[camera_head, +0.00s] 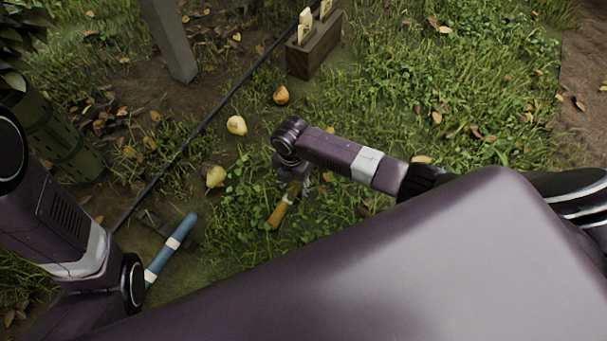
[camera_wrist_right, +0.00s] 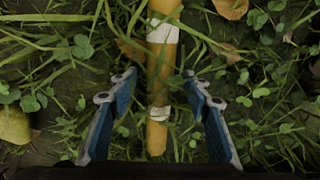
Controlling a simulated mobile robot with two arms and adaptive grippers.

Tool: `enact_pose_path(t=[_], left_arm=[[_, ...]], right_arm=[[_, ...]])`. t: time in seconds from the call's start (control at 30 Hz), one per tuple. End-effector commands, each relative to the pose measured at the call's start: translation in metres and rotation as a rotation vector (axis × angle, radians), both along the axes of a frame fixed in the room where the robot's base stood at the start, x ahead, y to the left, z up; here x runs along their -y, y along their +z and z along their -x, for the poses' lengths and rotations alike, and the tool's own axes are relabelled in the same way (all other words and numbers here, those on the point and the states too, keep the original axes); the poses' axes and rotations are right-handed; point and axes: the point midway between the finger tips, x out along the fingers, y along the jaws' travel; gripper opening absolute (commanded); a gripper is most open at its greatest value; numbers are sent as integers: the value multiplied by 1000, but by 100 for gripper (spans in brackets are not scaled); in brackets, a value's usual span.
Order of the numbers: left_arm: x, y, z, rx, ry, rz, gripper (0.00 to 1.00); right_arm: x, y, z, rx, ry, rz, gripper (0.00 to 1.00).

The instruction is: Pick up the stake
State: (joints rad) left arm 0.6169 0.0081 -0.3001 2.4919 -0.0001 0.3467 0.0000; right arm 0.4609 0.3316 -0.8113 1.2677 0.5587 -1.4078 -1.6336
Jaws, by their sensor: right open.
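A yellow-orange rod with white bands, which looks like the stake (camera_wrist_right: 159,60), lies on the grass in the right wrist view. It runs from the top edge down between the fingers of my right gripper (camera_wrist_right: 160,88). The gripper is open, with one blue finger on each side of the rod and a gap to each. Its upper end is cut off by the frame. In the head view the lower part of the rod (camera_head: 282,207) shows below my right gripper (camera_head: 293,188), which hides the rest. My left arm shows at the left, but its gripper is not visible.
A blue-handled tool (camera_head: 172,248) with white bands lies left of the rod. Several pears (camera_head: 236,125) lie on the ground. A wooden box (camera_head: 313,50) with pale pieces stands behind. A dark hose or line (camera_head: 205,122) crosses the ground; a post (camera_head: 170,40) stands at the back left.

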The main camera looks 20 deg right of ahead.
Motion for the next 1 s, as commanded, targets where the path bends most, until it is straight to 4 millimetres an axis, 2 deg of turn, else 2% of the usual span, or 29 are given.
enact_pose_path(t=[0.07,0.47,0.8,1.0], left_arm=[[0,0,0,0,0,0,30],[0,0,0,-1,0,0,30],[0,1,0,0,-1,0,30],[-1,6,0,5,-4,4,30]], right_arm=[[0,0,0,0,0,0,43],[0,0,0,0,0,0,0],[0,2,0,1,0,0,0],[0,13,-1,1,0,0,0]])
